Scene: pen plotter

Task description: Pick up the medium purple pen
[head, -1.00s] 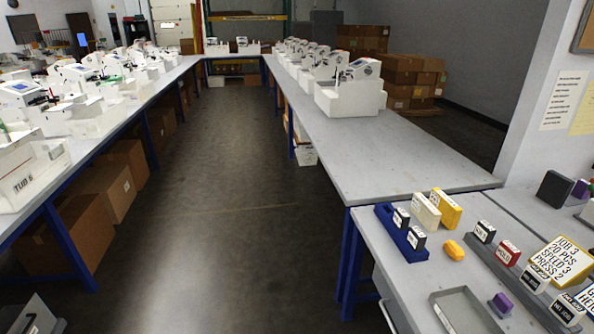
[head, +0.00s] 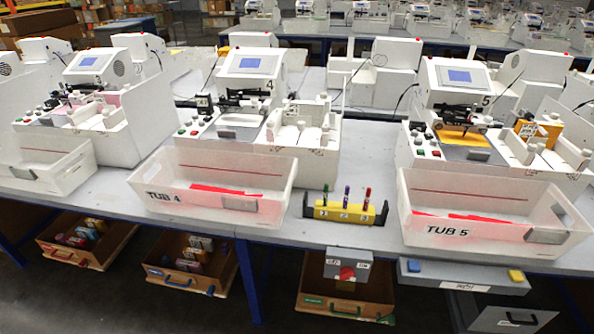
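The purple pen (head: 346,196) stands upright in the middle slot of a yellow pen holder (head: 329,214) with black ends on the near edge of the bench. The slots carry labels that seem to read 1, 2 and 3. A green pen (head: 325,194) stands to its left and a red pen (head: 367,197) to its right. My gripper is not in view.
White tub 4 (head: 160,197) stands left of the holder and tub 5 (head: 415,210) right of it. White plotters (head: 250,62) stand behind. Below the bench are a grey box with a red button (head: 347,273), open drawers (head: 190,270) and a grey shelf (head: 465,272).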

